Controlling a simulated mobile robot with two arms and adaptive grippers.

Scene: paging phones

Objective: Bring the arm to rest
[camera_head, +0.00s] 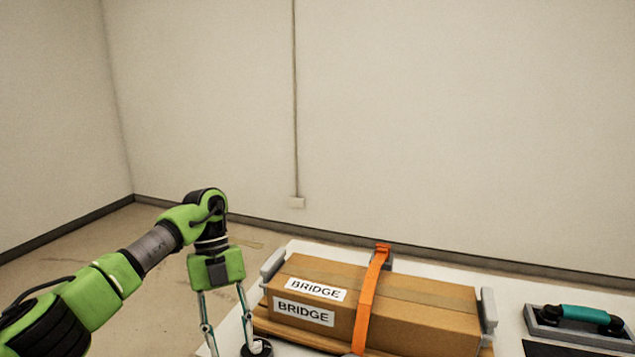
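My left arm comes in from the lower left, bends at a raised green and black wrist, and hangs its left gripper (230,343) downward. The two thin fingers are spread apart with nothing seen between them. The gripper is at the left end of the white table (290,250), left of a cardboard box (410,315) labelled BRIDGE. A round dark object (258,348) sits by the right fingertip; I cannot tell whether they touch. The lowest part of the gripper is near the bottom edge of the view. My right gripper is not in view.
An orange strap (368,300) runs over the box, with grey end brackets (489,309) beside it. A grey tray with a teal-handled tool (585,314) lies at the right, behind a dark flat panel (560,349). Open floor (120,290) lies to the left, with walls behind.

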